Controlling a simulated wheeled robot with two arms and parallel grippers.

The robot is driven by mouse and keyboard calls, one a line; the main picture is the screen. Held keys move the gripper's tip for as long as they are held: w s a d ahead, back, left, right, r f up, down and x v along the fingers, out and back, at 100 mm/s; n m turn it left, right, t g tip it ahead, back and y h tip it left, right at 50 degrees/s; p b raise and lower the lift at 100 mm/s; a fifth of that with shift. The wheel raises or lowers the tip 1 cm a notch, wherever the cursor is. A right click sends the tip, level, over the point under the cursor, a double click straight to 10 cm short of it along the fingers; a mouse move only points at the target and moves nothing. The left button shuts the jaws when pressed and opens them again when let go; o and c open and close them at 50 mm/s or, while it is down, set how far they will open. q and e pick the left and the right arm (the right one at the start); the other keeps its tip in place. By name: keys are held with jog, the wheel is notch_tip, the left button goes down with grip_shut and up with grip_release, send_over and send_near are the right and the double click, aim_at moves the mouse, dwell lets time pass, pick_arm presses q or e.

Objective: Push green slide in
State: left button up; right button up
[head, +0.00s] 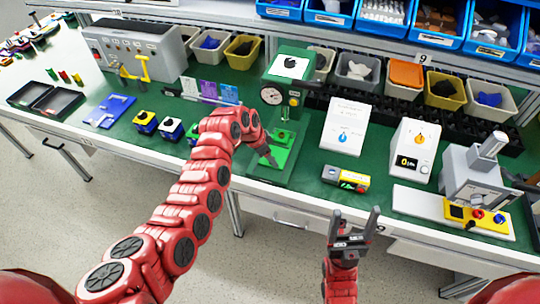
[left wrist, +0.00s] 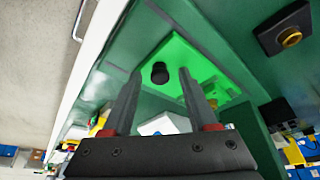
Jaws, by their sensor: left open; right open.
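The bright green slide (head: 284,152) sits at the base of a green press-like station with a round gauge on the workbench. In the left wrist view the slide (left wrist: 205,68) is a flat green plate with a black knob (left wrist: 160,73) on it. My left gripper (head: 270,154) is open over the slide's front part. In the wrist view its fingertips appear on either side of the knob; whether they touch it I cannot tell. The arm hides part of the station's left side in the head view. My right gripper (head: 356,212) is open and empty, in front of the bench edge.
A yellow-black box (head: 345,178) lies right of the station. A white panel with a blue dial (head: 343,130) and a unit with an orange dial (head: 410,148) stand further right. Bins line the back. Small blocks (head: 171,128) stand to the left.

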pick_arm(q)
grip_shut()
dwell(0.3)
dwell(1.2)
